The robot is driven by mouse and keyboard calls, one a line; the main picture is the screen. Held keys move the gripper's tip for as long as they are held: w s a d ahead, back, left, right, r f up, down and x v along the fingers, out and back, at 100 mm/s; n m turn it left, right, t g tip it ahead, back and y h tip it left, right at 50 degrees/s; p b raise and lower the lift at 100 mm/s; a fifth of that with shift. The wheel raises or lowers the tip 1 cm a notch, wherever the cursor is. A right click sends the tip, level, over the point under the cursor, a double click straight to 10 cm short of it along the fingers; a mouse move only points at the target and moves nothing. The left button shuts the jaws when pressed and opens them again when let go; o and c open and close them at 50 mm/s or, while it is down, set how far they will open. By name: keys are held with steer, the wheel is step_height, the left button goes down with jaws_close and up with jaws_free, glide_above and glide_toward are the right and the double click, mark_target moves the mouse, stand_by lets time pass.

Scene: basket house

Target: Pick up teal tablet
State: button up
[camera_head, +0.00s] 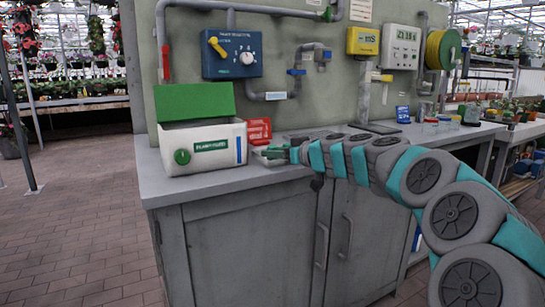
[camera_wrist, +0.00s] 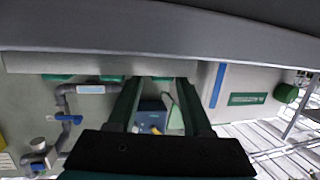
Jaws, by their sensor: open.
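My gripper (camera_head: 270,153) is low over the front of the grey workbench, just right of the white box with the open green lid. In the wrist view its two dark green fingers (camera_wrist: 158,84) stand apart, with no object clearly held between them. I cannot make out the teal tablet for certain. Small green pieces (camera_wrist: 57,77) show along the bench edge in the wrist view, one of them between the fingertips. They are too small to identify. In the head view the fingers hide part of the bench top.
The white box (camera_head: 203,148) stands close left of my gripper; its side also shows in the wrist view (camera_wrist: 240,85). A red container (camera_head: 259,131) is just behind the gripper. Pipes (camera_head: 295,88) and a blue control box (camera_head: 232,54) are on the back panel. Jars (camera_head: 430,127) stand right.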

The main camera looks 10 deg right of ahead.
jaws_close()
stand_by(0.6)
